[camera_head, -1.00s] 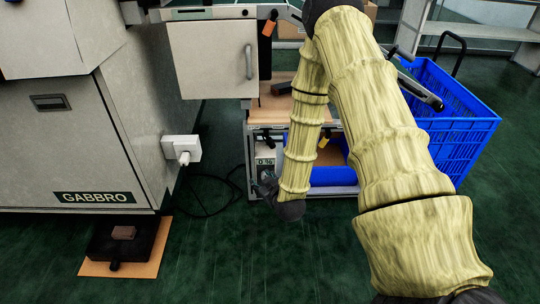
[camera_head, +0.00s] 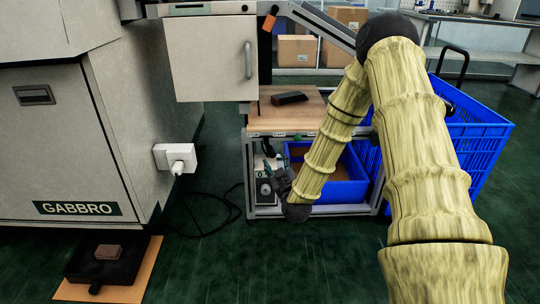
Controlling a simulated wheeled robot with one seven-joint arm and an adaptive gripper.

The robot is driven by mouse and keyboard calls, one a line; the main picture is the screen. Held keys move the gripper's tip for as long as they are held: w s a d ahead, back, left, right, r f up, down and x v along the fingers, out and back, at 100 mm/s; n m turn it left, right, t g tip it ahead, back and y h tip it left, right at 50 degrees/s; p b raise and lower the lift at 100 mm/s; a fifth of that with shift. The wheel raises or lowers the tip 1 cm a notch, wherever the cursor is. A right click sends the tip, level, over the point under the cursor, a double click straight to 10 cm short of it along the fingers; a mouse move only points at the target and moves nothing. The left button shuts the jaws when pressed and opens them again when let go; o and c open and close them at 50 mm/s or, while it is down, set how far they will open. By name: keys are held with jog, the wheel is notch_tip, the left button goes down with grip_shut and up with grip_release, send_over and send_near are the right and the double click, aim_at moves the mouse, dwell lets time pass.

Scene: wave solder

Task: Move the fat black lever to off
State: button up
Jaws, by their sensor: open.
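My gripper (camera_head: 274,176) is dark and small in the picture. It hangs low at the end of my yellow-sleeved arm, in front of the left side of the small bench (camera_head: 285,122). It is open, and I see nothing held in it. A pale box with a dark round part (camera_head: 264,190) stands on the bench's lower level, just left of and behind my gripper. My gripper partly covers this area. I cannot clearly make out a fat black lever there or tell its position.
A blue bin (camera_head: 345,192) sits on the bench's lower level, partly behind my arm. A larger blue crate (camera_head: 482,150) stands to the right. The GABBRO cabinet (camera_head: 80,150) with a white plug box (camera_head: 175,157) is left. A cable lies on the green floor. A dark block (camera_head: 289,98) lies on the bench top.

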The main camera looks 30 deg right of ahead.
aim_at(272, 153)
jog(key=b+x, duration=0.3)
jog(key=x, duration=0.4)
jog(key=shift+w+d+f, duration=0.1)
jog(key=shift+w+f, duration=0.1)
jog(key=shift+w, duration=0.1)
jog(key=shift+w+d+r+b, duration=0.2)
jog(key=shift+w+b, duration=0.15)
jog(key=shift+w, duration=0.3)
grip_shut()
